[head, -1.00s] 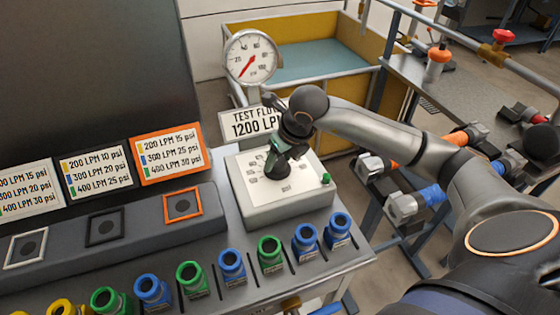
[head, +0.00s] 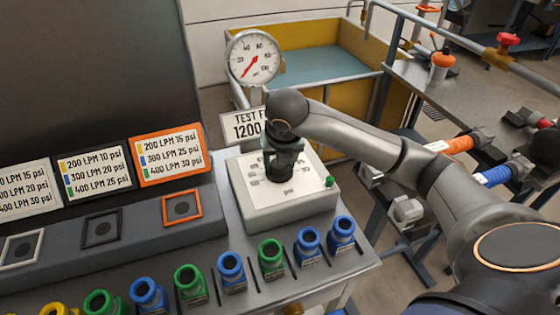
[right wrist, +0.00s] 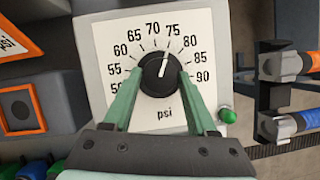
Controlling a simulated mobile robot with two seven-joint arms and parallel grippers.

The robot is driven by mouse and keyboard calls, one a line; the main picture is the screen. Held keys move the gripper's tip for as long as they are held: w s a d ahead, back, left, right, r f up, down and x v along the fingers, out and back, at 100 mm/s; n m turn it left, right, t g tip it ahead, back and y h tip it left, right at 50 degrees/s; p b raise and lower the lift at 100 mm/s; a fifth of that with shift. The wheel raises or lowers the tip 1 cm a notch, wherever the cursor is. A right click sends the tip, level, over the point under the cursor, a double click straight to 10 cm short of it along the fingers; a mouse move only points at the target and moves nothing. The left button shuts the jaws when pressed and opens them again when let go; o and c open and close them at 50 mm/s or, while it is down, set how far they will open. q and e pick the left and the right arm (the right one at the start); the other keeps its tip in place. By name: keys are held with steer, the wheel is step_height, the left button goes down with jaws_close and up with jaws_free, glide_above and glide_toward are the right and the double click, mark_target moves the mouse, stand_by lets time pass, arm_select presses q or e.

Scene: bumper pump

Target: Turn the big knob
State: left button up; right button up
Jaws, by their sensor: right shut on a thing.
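The big knob (right wrist: 160,76) is black and round with a white pointer line. It sits in the middle of a white dial plate marked 55 to 90 psi, and its pointer stands near 75 in the right wrist view. The dial is on top of a white box (head: 290,212) at the bench's right end. My right gripper (right wrist: 160,72) has its two green fingers on either side of the knob, shut on it. In the head view my right gripper (head: 280,165) points down over the box and hides most of the knob. My left gripper is not in view.
A round gauge (head: 254,58) stands behind the box, its red needle low. A green button (head: 329,181) is on the box's right side. Blue, green and yellow fittings (head: 231,270) line the bench front. Label signs (head: 168,154) stand at left.

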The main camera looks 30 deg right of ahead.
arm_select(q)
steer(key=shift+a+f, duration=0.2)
arm_select(e)
steer(key=o, duration=1.4)
steer(key=shift+c, duration=0.2)
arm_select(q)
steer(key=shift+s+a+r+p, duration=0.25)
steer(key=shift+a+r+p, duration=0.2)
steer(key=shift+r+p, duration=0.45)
arm_select(e)
steer(key=v, duration=1.2)
steer(key=shift+r, duration=0.3)
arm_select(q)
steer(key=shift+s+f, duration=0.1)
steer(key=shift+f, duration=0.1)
